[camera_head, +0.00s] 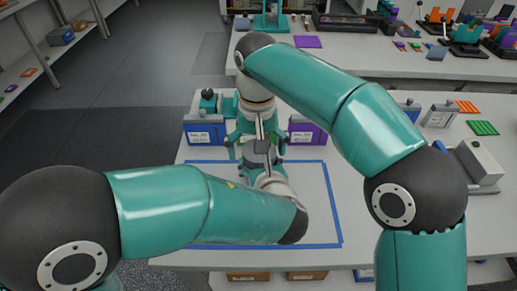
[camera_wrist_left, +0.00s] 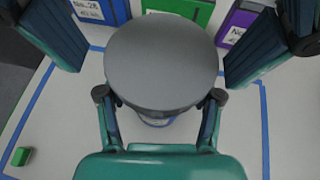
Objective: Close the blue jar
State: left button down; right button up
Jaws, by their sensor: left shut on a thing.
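A round grey lid (camera_wrist_left: 162,55) fills the middle of the left wrist view. Below its rim a small piece of a jar with a blue and white label (camera_wrist_left: 158,122) shows; the rest is hidden, and I cannot tell whether lid and jar touch. My left gripper (camera_wrist_left: 160,108) is shut on the grey lid, its fingers at the near rim. It also shows in the head view (camera_head: 261,160). My right gripper (camera_head: 258,138) reaches in from the far side, its fingers spread wide apart on either side of the lid.
A blue labelled bin (camera_head: 205,137) and a purple bin (camera_head: 307,140) stand behind the grippers, with a green bin (camera_wrist_left: 180,8) between them. Blue tape (camera_head: 334,200) outlines a mostly clear work area. A grey device (camera_head: 480,160) stands at the right.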

jog(key=shift+r, duration=2.25)
jog(key=shift+d, duration=0.1)
